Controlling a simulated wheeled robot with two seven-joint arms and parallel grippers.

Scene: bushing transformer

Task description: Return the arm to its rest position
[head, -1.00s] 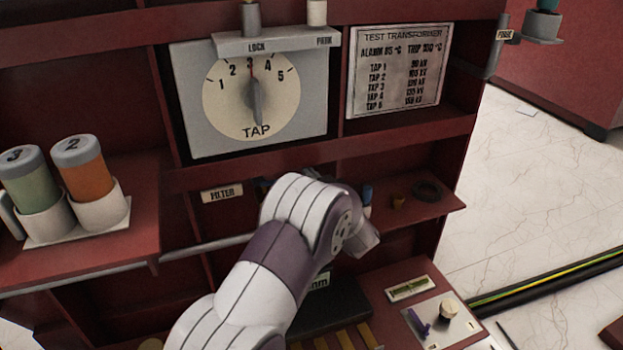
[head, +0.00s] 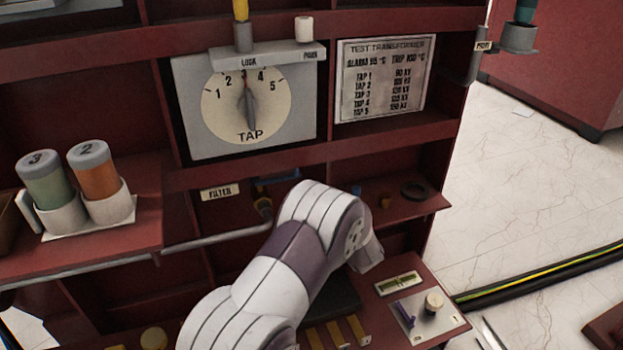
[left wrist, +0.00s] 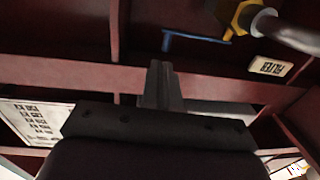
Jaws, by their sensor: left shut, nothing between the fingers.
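My left arm (head: 285,255) comes up from the bottom of the head view in front of the red cabinet, its wrist bent to the right. Its gripper is hidden behind the wrist there. In the left wrist view my left gripper (left wrist: 160,84) shows with its two fingers together and nothing between them. It points toward the red shelf edge, apart from the blue lever (left wrist: 195,38) and brass valve (left wrist: 236,12). My right gripper is not in view.
The grey TAP dial box (head: 187,135) is above the arm. A grey pipe (head: 215,240) crosses behind it at left. Canisters 3 (head: 45,180) and 2 (head: 97,172) stand on the left shelf. A panel with a purple lever (head: 403,310) is at lower right.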

